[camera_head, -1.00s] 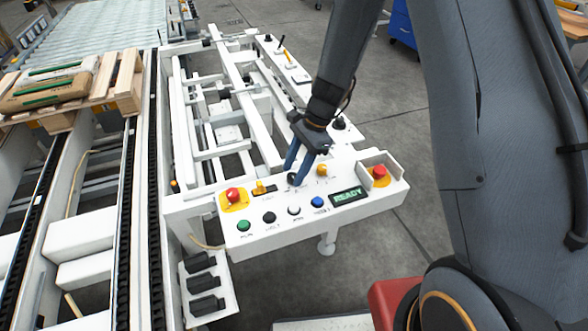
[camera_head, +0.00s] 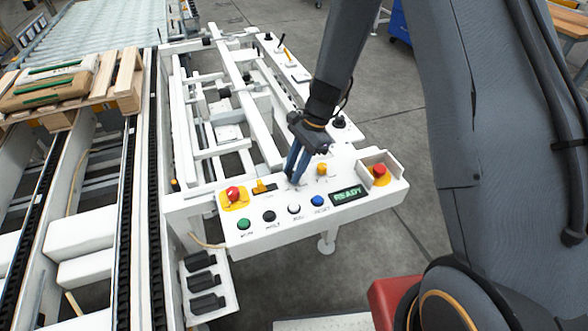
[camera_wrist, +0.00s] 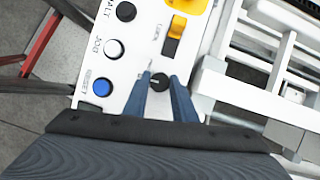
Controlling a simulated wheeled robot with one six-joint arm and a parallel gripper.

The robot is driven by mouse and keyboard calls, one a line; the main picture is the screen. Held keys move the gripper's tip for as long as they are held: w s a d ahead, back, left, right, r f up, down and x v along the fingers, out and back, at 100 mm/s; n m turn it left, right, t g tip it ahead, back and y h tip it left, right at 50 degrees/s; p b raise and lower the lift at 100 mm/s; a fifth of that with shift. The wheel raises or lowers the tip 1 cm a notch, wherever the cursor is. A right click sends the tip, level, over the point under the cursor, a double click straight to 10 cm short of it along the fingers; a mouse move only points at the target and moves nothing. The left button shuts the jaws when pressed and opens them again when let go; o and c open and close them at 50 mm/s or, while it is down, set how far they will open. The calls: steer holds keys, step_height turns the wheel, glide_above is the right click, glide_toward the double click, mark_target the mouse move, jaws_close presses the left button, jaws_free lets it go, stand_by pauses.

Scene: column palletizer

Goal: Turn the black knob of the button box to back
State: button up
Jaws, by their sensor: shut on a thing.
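The white button box (camera_head: 262,236) stands at the end of the machine frame, its small display reading READY. Its black knob (camera_wrist: 159,82) shows in the wrist view between the two blue fingertips of my gripper (camera_wrist: 161,85), with a light pointer line on its top. In the head view my gripper (camera_head: 296,174) reaches down onto the panel and its fingers hide the knob. The gripper is shut on the black knob.
A yellow switch (camera_head: 261,187) and a red emergency button (camera_head: 233,194) lie left of the knob. A yellow knob (camera_head: 322,170) and another red button (camera_head: 379,171) in a raised guard lie right. Green, black, white and blue (camera_head: 317,201) buttons line the front.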

steer(key=n+g, duration=0.1)
steer(key=n, duration=0.2)
steer(key=shift+w+a+n+h, duration=0.1)
steer(key=shift+w+n+h, duration=0.05)
steer(key=shift+n+h, duration=0.25)
steer(key=n+g+h+b, duration=0.1)
steer(key=n, duration=0.3)
steer(key=shift+n+h, duration=0.3)
steer(key=o, duration=1)
steer(key=shift+o, duration=0.2)
steer(key=b+v, duration=0.2)
steer(key=v, duration=0.6)
